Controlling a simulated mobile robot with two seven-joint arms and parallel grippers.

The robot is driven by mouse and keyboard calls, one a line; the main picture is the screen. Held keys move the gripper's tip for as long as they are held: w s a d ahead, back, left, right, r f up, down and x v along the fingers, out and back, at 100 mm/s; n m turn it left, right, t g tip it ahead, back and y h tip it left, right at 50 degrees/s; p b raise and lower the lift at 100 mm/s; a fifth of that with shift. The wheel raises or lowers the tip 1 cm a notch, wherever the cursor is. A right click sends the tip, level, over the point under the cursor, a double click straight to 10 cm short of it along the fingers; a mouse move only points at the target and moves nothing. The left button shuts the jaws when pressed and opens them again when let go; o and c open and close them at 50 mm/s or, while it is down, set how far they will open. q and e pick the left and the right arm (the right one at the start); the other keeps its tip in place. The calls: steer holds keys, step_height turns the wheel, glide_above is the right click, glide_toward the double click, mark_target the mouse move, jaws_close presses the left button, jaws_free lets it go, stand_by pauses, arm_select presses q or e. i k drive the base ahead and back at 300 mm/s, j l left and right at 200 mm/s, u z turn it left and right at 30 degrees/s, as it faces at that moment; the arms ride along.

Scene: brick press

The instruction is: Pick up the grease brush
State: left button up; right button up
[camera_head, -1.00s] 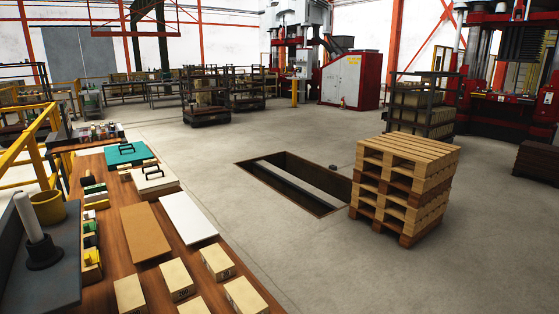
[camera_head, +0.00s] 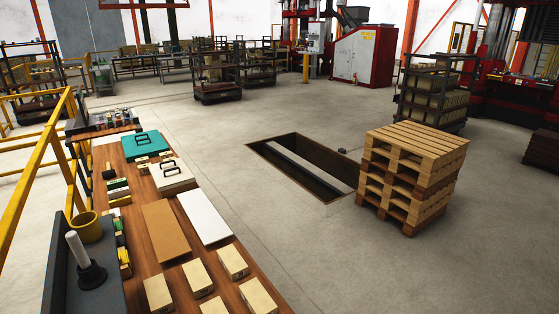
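A pale upright rod in a dark round base (camera_head: 91,276) stands on the dark grey surface (camera_head: 95,300) at the lower left. A yellow pot (camera_head: 86,230) is just behind it. I cannot tell for certain which item is the grease brush; a small dark-topped item (camera_head: 108,172) also lies farther along the wooden table (camera_head: 165,254). Neither of my grippers is in view.
The table holds a brown board (camera_head: 170,230), a white board (camera_head: 205,216), a teal case (camera_head: 143,146), a cream case (camera_head: 172,176) and several bricks (camera_head: 198,275). Yellow railing (camera_head: 40,170) runs at left. Stacked pallets (camera_head: 415,165) and a floor pit (camera_head: 305,168) are right; floor between is clear.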

mark_target(72, 239)
steer(key=u, duration=1.35)
